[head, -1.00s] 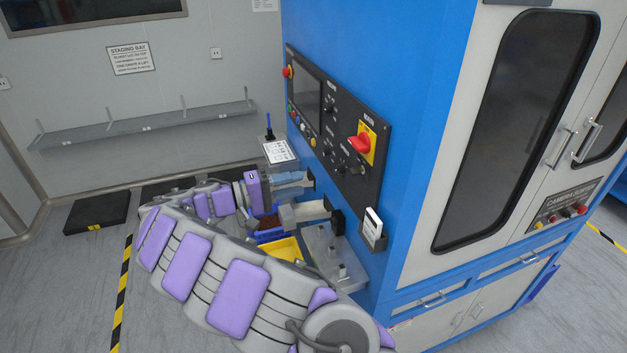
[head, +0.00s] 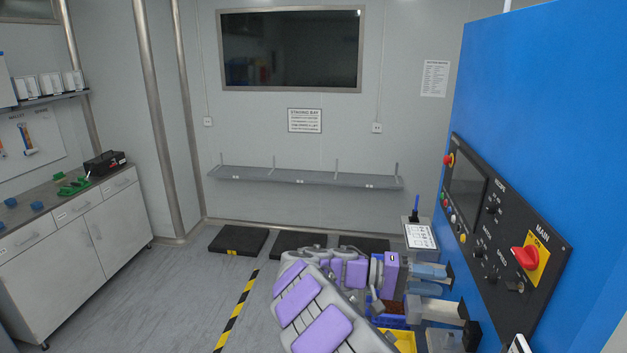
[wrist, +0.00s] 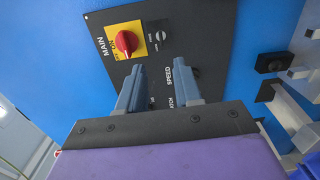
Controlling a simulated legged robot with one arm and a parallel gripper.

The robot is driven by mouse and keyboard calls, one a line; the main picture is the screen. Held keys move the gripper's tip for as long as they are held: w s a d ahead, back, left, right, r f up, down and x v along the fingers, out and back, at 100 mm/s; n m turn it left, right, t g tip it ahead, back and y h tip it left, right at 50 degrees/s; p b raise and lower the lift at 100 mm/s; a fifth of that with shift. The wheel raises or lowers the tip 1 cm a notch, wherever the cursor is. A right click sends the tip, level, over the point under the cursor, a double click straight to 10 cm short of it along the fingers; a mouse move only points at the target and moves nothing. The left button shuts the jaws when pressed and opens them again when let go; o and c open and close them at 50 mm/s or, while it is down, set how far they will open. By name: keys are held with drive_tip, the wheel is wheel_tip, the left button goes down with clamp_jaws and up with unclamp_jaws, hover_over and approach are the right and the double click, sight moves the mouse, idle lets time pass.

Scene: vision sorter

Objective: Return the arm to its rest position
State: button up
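My arm, with purple pads, reaches forward from the bottom of the head view toward the blue machine (head: 540,110). My gripper (wrist: 158,78) shows in the wrist view with its two blue-grey fingers apart and nothing between them. It faces the black control panel (wrist: 185,45), which carries a red rotary switch (wrist: 127,42) on a yellow plate. The same switch shows in the head view (head: 525,257). The distance from the fingertips to the panel is hard to tell.
A yellow bin (head: 402,341) and a blue bin (head: 388,321) sit below my wrist by the machine's chutes. A clipboard (head: 420,236) stands beside the panel. A cabinet (head: 85,240) stands at left. Floor between cabinet and striped tape (head: 236,312) is clear.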

drive_tip(key=s+d+f+m+g+y+b, duration=0.15)
drive_tip(key=s+y, duration=0.25)
drive_tip(key=s, duration=0.6)
drive_tip(key=s+d+t+y+b, duration=0.1)
drive_tip(key=s+d+y+b, duration=0.2)
drive_tip(key=s, duration=0.6)
drive_tip(key=s+a+f+n+t+y+b, duration=0.2)
drive_tip(key=s+a+f+y, duration=0.3)
drive_tip(key=a, duration=0.5)
drive_tip(key=s+a+f+n+t+y+b, duration=0.1)
drive_tip(key=s+a+f+n+y+b, duration=0.1)
drive_tip(key=s+a+f+y, duration=0.3)
drive_tip(key=s+a+f, duration=0.4)
drive_tip(key=s+a, duration=0.1)
drive_tip(key=s, duration=0.2)
drive_tip(key=shift+s+f+t+b, duration=0.2)
drive_tip(key=shift+f+t+b, duration=0.05)
drive_tip(key=shift+t+b, duration=0.1)
